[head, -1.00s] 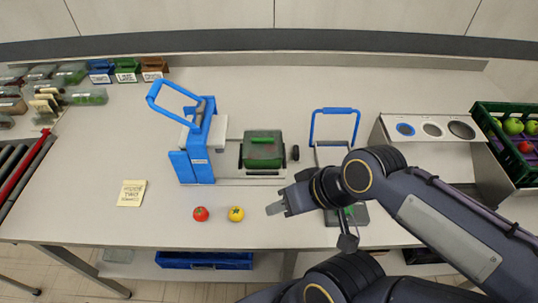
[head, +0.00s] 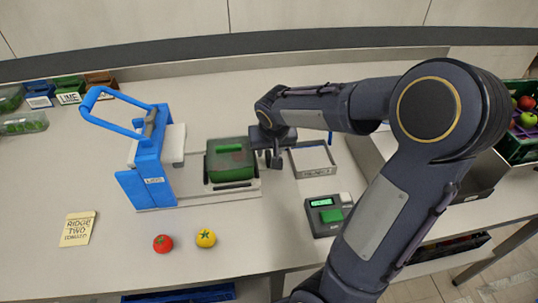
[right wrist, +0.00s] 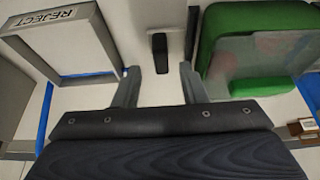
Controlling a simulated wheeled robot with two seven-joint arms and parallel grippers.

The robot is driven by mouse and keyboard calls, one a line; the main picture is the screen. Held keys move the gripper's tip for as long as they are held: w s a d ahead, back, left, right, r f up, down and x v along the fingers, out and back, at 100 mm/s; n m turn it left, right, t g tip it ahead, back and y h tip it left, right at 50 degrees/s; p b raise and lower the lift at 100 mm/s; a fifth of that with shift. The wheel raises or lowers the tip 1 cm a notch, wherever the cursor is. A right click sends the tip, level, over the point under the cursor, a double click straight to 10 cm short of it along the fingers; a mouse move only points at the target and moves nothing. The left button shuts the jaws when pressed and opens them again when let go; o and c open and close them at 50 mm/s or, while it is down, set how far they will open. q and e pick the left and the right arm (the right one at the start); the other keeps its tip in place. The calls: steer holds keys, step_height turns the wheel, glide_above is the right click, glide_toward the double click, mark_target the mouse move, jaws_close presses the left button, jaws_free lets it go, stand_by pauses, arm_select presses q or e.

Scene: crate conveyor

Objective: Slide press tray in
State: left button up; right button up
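The blue press (head: 150,170) stands left of centre in the head view, with its lever handle raised. Its tray (head: 250,189) lies to the right of the press and holds a green container (head: 230,172) with a translucent cover. The container also shows in the right wrist view (right wrist: 255,35). My right gripper (head: 270,157) is at the tray's right side. In the right wrist view, its two fingers (right wrist: 160,82) are open, and a black knob (right wrist: 159,52) shows in line with the gap between them. No contact with the knob is visible. My left gripper is out of view.
A metal frame labelled REJECT (right wrist: 62,42) stands right of the gripper. A scale with a green display (head: 325,215) is near the front. A red tomato (head: 163,243), a yellow tomato (head: 206,238) and a note (head: 78,229) lie on the clear front counter.

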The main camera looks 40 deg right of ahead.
mark_target(268, 155)
steer(key=shift+x, duration=2.1)
jaws_close()
steer(key=shift+w+a, duration=0.1)
steer(key=shift+a, duration=0.05)
